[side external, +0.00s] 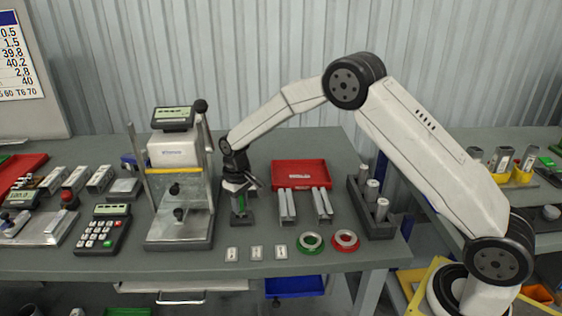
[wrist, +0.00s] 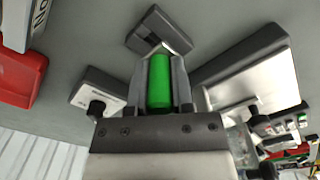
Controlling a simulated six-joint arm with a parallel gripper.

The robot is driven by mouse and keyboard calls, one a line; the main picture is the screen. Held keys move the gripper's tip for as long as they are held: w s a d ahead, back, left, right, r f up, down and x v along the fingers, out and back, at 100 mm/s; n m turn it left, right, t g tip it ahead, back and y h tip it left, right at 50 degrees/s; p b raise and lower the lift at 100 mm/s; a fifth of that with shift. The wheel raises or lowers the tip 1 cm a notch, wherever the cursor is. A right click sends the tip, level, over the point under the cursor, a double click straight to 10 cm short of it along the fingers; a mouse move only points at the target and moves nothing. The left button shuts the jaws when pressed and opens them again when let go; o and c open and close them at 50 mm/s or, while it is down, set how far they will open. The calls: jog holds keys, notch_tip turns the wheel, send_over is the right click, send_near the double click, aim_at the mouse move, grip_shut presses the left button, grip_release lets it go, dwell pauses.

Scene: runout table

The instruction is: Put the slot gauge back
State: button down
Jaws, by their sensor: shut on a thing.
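My gripper (wrist: 164,62) is shut on a green cylindrical grip, which I take to be the handle of the slot gauge (wrist: 160,82). In the side view the green handle (side external: 240,202) shows between the fingers, pointing down. A small dark block (side external: 241,219) stands on the table directly below my gripper. In the wrist view this block (wrist: 150,28) has a dark recess and lies just beyond the fingertips. The lower end of the gauge is hidden, so I cannot tell whether it touches the block or is in it.
A press-like stand (side external: 180,190) with a metal base is close on the left. Metal channels (side external: 288,206) and a red tray (side external: 300,174) are on the right. White tags (side external: 256,253), a green ring (side external: 311,243) and a red ring (side external: 345,241) lie along the front.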

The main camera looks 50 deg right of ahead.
jog(key=shift+f, duration=0.2)
jog(key=c, duration=0.5)
grip_release()
notch_tip(320, 180, up, 13)
jog(key=shift+f, duration=0.1)
dwell(0.7)
jog(key=s+d+f+t, duration=0.1)
jog(key=s+f, duration=0.1)
jog(key=s, duration=1.1)
jog(key=s+d+f+m+t, duration=0.1)
jog(key=s+f, duration=0.2)
jog(key=s, duration=1)
jog(key=shift+f+t, duration=0.3)
